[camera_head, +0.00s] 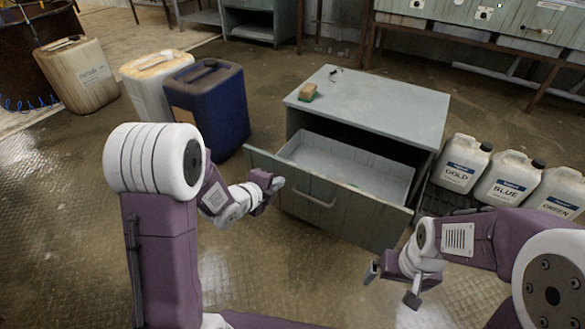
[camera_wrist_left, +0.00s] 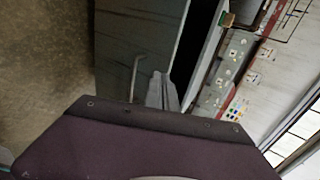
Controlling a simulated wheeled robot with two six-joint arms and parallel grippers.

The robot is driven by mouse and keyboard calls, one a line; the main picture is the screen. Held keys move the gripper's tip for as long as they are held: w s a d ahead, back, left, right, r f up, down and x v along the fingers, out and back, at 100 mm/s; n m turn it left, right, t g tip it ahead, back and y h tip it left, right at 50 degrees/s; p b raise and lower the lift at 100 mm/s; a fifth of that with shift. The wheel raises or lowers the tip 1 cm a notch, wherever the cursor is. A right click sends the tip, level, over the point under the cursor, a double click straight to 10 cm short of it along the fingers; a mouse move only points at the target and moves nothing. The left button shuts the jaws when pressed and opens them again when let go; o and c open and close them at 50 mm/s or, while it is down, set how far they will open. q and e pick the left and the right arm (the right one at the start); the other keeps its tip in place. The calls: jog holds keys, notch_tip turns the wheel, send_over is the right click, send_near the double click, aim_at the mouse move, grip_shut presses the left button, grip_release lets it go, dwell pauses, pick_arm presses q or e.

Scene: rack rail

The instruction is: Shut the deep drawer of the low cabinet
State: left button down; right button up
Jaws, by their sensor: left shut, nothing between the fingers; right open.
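The low cabinet (camera_head: 385,105) is grey with a flat top. Its deep drawer (camera_head: 360,212) is pulled out towards me, and its pale inside is empty. A bar handle (camera_head: 313,194) is on the drawer front, and it also shows in the left wrist view (camera_wrist_left: 134,78). My left gripper (camera_head: 277,183) is shut and empty, close to the upper left part of the drawer front; I cannot tell whether it touches. In the left wrist view its fingers (camera_wrist_left: 162,90) are beside the handle. My right gripper (camera_head: 390,284) is open and empty, in front of the drawer's right end.
A sponge (camera_head: 307,92) and a small dark item lie on the cabinet top. A blue canister (camera_head: 208,108) and pale canisters (camera_head: 76,75) stand left. White jugs (camera_head: 462,163) labelled GOLD, BLUE and GREEN stand right. The floor before the drawer is clear.

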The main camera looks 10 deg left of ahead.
aim_at(297, 170)
pick_arm(q)
jog(key=x, duration=0.4)
jog(key=r+x, duration=0.1)
jog(key=x, duration=0.3)
jog(key=shift+w+d, duration=0.15)
jog(key=shift+w, duration=0.1)
jog(key=shift+w+d+f, duration=0.1)
jog(key=shift+w+d, duration=0.1)
jog(key=shift+w, duration=0.45)
pick_arm(e)
jog(key=shift+f, duration=0.55)
